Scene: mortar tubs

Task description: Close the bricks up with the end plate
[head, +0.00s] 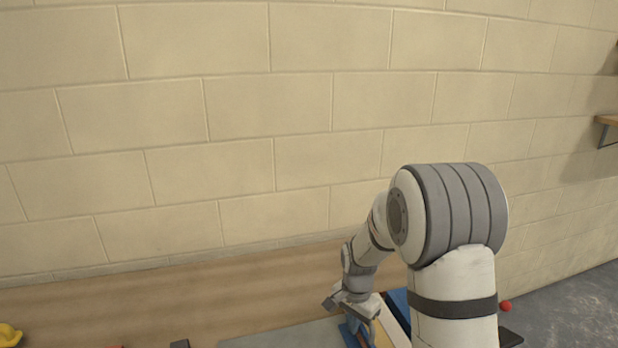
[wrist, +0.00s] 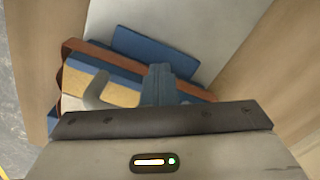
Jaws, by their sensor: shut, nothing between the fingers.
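My gripper (wrist: 160,84) is shut and empty in the wrist view, with its fingers over a row of blue, yellow and reddish-brown pieces. My gripper body hides the near side. In the head view my gripper (head: 352,304) is low over blue and yellow pieces, small and partly cut off.
A pale grey board (wrist: 190,25) lies beyond the pieces on the wooden bench (head: 150,308). A yellow object (head: 9,335) is at the far left and a red ball (head: 505,306) at the right. A block wall (head: 230,110) stands behind the bench.

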